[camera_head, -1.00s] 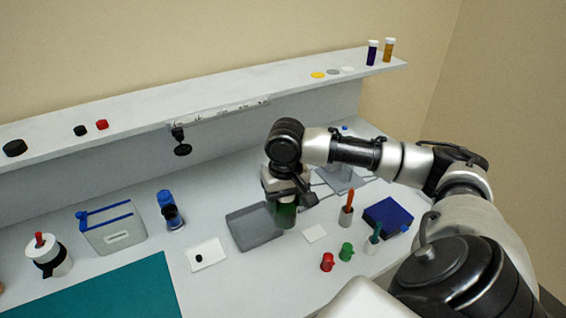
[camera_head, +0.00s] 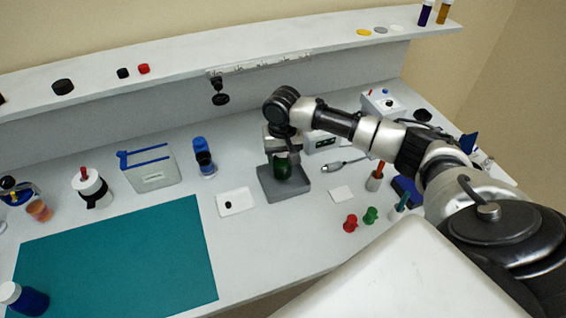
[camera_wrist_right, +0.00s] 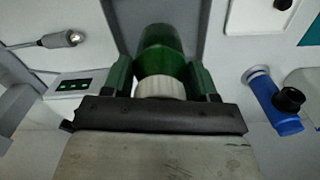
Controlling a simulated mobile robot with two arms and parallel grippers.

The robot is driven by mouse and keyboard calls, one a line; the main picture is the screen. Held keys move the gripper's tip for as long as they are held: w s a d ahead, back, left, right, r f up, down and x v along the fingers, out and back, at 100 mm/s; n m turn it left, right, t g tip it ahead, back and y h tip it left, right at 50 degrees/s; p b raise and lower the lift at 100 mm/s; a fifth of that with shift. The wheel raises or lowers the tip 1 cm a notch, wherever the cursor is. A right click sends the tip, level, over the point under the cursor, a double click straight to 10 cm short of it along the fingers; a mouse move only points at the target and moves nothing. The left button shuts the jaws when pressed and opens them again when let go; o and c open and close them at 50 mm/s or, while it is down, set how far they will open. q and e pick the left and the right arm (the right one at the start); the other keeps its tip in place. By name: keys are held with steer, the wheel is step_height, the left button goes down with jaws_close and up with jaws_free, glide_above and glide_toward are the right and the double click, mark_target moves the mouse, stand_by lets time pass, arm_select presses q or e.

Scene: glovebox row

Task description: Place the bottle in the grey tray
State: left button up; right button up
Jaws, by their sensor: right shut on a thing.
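A green bottle (camera_head: 282,170) is held by my right gripper (camera_head: 281,160) over the grey tray (camera_head: 299,192). In the right wrist view the green bottle (camera_wrist_right: 160,42) shows its white cap towards the wrist, with a finger on each side. The bottle looks upright and lies within the tray's outline in the head view. Whether its base touches the tray floor I cannot tell. The gripper hides part of the bottle and the tray's back. My left gripper is not in view.
A white card with a black dot (camera_head: 236,202) lies left of the tray, and a small white square (camera_head: 341,193) right of it. Red (camera_head: 350,223) and green (camera_head: 370,215) caps stand at the right. A blue-topped item (camera_head: 204,158) stands behind left. A teal mat (camera_head: 120,255) is mostly clear.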

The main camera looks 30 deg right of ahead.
mark_target(283, 165)
step_height(283, 165, down, 3)
steer(key=shift+f+p, duration=0.2)
steer(key=shift+p, duration=0.1)
steer(key=shift+f, duration=0.1)
steer(key=o, duration=1)
steer(key=shift+f, duration=0.15)
step_height(283, 165, up, 12)
steer(key=shift+r+b, duration=0.2)
steer(key=shift+b, duration=0.45)
steer(key=shift+s+f, duration=0.1)
steer(key=shift+s, duration=0.05)
